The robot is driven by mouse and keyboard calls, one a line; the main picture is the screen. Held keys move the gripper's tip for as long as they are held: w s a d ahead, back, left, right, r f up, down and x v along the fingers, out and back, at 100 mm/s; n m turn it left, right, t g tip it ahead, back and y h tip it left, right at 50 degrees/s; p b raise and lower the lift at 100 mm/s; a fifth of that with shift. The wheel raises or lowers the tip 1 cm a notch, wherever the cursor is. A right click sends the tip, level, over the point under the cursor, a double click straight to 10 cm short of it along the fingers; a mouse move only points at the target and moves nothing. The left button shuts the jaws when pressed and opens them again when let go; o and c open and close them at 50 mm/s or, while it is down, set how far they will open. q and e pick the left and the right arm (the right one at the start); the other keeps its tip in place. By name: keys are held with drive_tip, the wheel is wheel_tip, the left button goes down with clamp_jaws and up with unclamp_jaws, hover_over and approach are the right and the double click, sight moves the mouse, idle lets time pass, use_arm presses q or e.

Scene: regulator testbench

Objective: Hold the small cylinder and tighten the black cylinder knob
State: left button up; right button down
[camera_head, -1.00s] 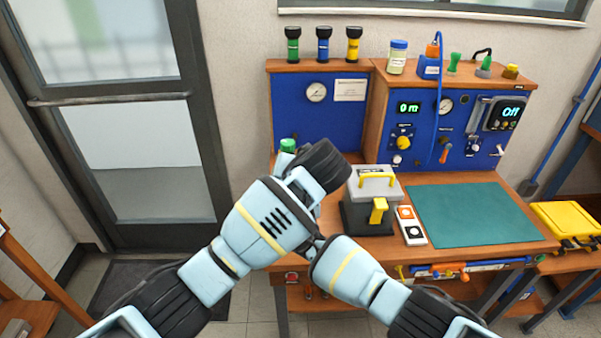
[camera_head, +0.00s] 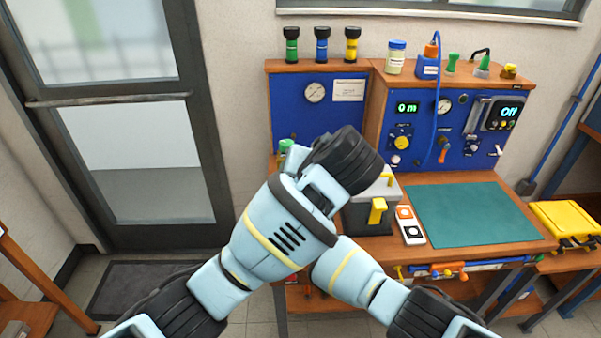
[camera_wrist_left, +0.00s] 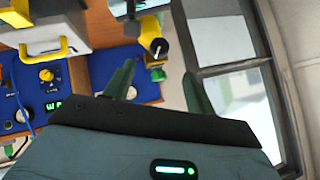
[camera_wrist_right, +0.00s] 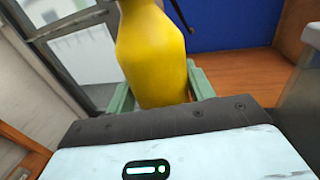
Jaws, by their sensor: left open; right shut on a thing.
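A yellow body (camera_wrist_right: 152,55) fills the middle of the right wrist view, between the fingers of my right gripper (camera_wrist_right: 158,85), which is shut on it. In the left wrist view a small yellow piece (camera_wrist_left: 150,28) with a round black knob (camera_wrist_left: 158,47) stands beyond my left gripper's fingertips; this looks like the held cylinder and its knob. My left gripper (camera_wrist_left: 160,78) is open, its two green fingers apart and pointing toward the knob, with nothing between them. In the head view my left forearm and wrist hide both grippers and the cylinder.
A grey-black box (camera_head: 360,215) with yellow handle and latch stands on the bench beside a small two-button box (camera_head: 410,225). A green mat (camera_head: 475,215) lies to the right. Blue gauge panels (camera_head: 315,105) stand behind; a glass door (camera_head: 130,120) is at left.

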use_arm(q)
drive_tip(key=s+a+f+m+t+h, duration=0.2)
drive_tip(key=f+m+t, duration=0.2)
drive_tip(key=m, duration=0.9)
drive_tip(key=s+a+f+m+t+h, duration=0.15)
drive_tip(key=f+m+t, duration=0.3)
drive_tip(key=m, duration=0.75)
drive_tip(key=w, duration=1.1)
drive_tip(key=shift+w+d+r, duration=0.15)
drive_tip(key=shift+w+r, duration=0.05)
drive_tip(key=shift+r, duration=0.2)
drive_tip(key=c, duration=1)
